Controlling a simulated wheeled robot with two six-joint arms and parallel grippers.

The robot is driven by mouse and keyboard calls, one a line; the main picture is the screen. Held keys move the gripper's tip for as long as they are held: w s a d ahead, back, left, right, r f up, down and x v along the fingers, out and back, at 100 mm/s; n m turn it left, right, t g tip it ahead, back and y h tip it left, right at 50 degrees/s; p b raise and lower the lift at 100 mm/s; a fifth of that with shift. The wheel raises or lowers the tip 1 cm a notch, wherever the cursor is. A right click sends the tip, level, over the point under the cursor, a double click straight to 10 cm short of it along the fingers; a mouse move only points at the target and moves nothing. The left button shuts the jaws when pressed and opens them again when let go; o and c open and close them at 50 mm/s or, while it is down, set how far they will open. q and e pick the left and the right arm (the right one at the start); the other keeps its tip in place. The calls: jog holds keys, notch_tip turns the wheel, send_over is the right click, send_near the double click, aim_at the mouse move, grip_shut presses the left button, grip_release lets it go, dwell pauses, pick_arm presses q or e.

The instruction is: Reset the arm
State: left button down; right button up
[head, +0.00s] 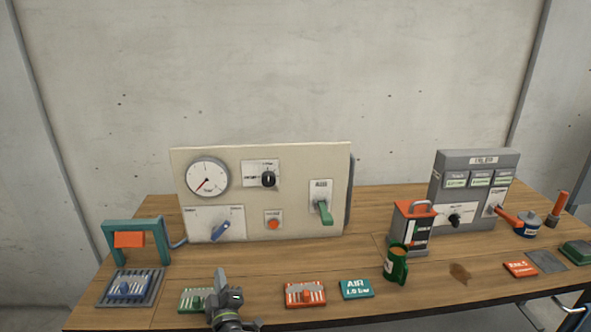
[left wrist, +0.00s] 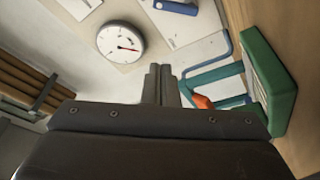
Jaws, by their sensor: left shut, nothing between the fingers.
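My left gripper (head: 221,276) rises from the table's front edge in the head view, with its fingers pointing up and away, in front of a green card (head: 190,300). Its two fingers (left wrist: 161,82) are pressed together in the left wrist view, with nothing between them. The beige panel (head: 290,205) stands behind it, apart from the fingers. The panel carries a round gauge (head: 207,178), a black knob (head: 268,179), a blue lever (head: 221,230), an orange button (head: 273,224) and a green lever (head: 325,212). My right gripper is not in view.
A teal frame with an orange flap (head: 129,240) and a blue-handled tray (head: 131,287) stand left. A grey cabinet (head: 472,170) stands farther right.

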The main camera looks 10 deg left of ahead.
pick_arm(q)
jog(key=s+d+m+h, duration=0.1)
jog(key=s+m+h, duration=0.1)
jog(key=s+d+f+m+h, duration=0.1)
jog(key=m+h, duration=0.2)
jog(key=s+d+m+h, duration=0.1)
jog(key=s+m+h, duration=0.1)
jog(key=shift+s+d+f+m+h, duration=0.15)
jog(key=shift+s+f+m+h, duration=0.15)
jog(key=shift+m+h, duration=0.1)
jog(key=s+a+f+m+g+h, duration=0.15)
jog(key=s+m+g, duration=0.3)
jog(key=s, duration=0.65)
jog(key=s+f+m+g, duration=0.3)
jog(key=s+g, duration=0.2)
jog(key=s, duration=0.6)
jog(key=s+a+r+g+y, duration=0.1)
jog(key=s+a+g, duration=0.2)
jog(key=s, duration=0.5)
jog(key=s+a+r+g+y, duration=0.1)
jog(key=s+a+g+y, duration=0.1)
jog(key=s, duration=0.5)
notch_tip(320, 180, down, 25)
jog(key=a+g, duration=0.2)
jog(key=s+d+f+b, duration=0.1)
jog(key=s+f, duration=1.4)
jog(key=f, duration=0.1)
jog(key=shift+s+d+f+g+h, duration=0.25)
jog(key=shift+d+g+h, duration=0.1)
jog(key=shift+h, duration=0.1)
